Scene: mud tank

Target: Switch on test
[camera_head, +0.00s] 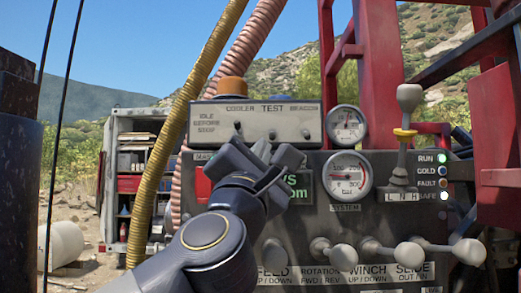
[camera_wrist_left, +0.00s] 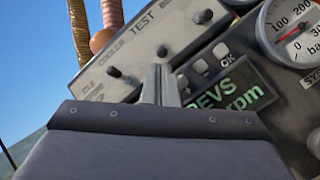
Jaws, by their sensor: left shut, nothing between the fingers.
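The TEST switch (camera_head: 272,134) is a small dark toggle on the grey switch box (camera_head: 199,119), under the label TEST. In the left wrist view this toggle (camera_wrist_left: 162,50) stands just beyond the fingertips. My left gripper (camera_head: 263,149) is shut and empty, just below the switch row in the picture. In the left wrist view its closed fingers (camera_wrist_left: 160,72) point at the toggle; I cannot tell whether they touch it. The COOLER toggle (camera_wrist_left: 114,72) and the BEACON toggle (camera_wrist_left: 205,17) stand on either side. My right gripper is not in view.
Beside the fingers are small buttons (camera_wrist_left: 201,66) and the green REVS display (camera_wrist_left: 235,92). Gauges (camera_head: 347,175), a gear lever (camera_head: 405,130) and several levers (camera_head: 340,256) crowd the panel. An orange beacon (camera_head: 233,88) and hoses (camera_head: 186,110) stand behind and left.

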